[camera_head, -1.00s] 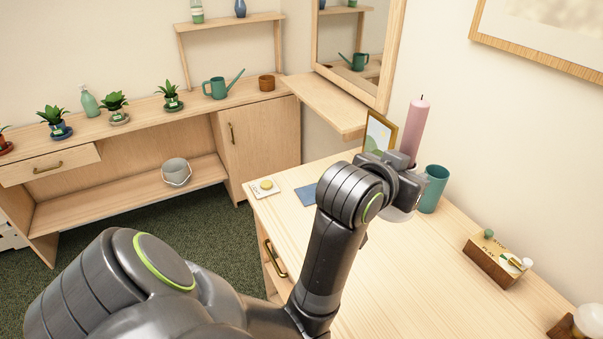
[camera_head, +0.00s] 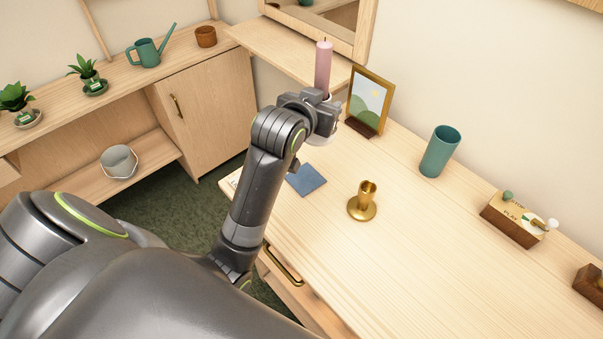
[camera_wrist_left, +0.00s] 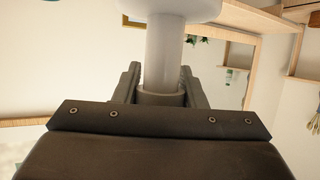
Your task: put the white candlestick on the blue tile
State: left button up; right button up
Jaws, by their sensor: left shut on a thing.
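The white candlestick with a pink candle (camera_head: 324,65) is held upright in my left gripper (camera_head: 327,112), which is shut on its stem. The candlestick's white base (camera_head: 324,139) shows just below the gripper. In the left wrist view its pale stem (camera_wrist_left: 165,55) stands between the fingers. The blue tile (camera_head: 306,179) lies flat on the wooden desk, just below and slightly left of the base in the picture. The candlestick appears to be above the desk, but the exact gap cannot be told. My right gripper is not in view.
A brass candlestick (camera_head: 362,207) stands on the desk right of the tile. A framed picture (camera_head: 369,101) stands close right of my gripper. A teal cup (camera_head: 439,152) and a wooden box with knobs (camera_head: 517,219) are farther right. A wooden shelf (camera_head: 288,55) juts out behind.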

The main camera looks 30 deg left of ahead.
pick_arm(q)
jog(key=a+f, duration=0.5)
jog(key=f, duration=0.7)
jog(key=p, duration=0.1)
send_over(300, 180)
notch_tip(300, 180, down, 5)
jog(key=shift+f, duration=2.5)
jog(key=o, duration=1)
jog(key=shift+f, duration=0.15)
jog(key=shift+o, duration=0.2)
jog(key=shift+r, duration=0.2)
jog(key=v, duration=1.2)
jog(key=shift+b, duration=0.4)
